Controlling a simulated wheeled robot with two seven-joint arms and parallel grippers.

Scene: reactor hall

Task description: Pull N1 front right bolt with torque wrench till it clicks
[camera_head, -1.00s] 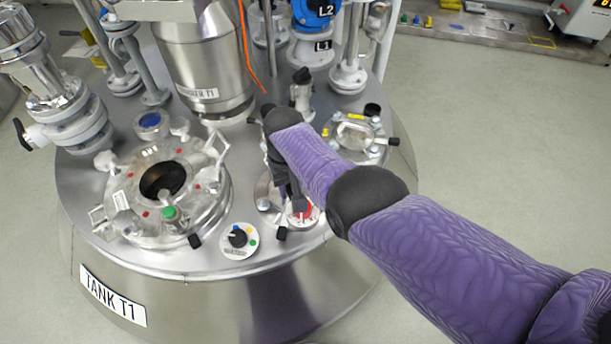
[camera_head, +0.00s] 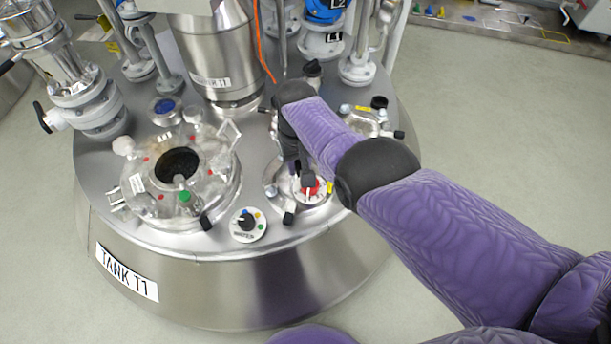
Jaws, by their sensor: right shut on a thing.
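My right arm reaches in from the right over the top of the tank. My right gripper (camera_head: 305,180) is dark, points down and is mostly covered by my own wrist. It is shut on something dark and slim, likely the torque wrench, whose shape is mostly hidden. Below it is a small round flange (camera_head: 318,196) with a red and white centre and dark-capped bolts around its edge. The front right bolt cannot be made out behind my arm, and no N1 label is readable. I cannot tell whether the tool touches a bolt. My left gripper is out of view.
A larger manway (camera_head: 222,178) with clamps and a green knob is to the left. Another bolted flange (camera_head: 366,121) is behind my wrist. Pipes and a steel vessel (camera_head: 218,60) stand at the back.

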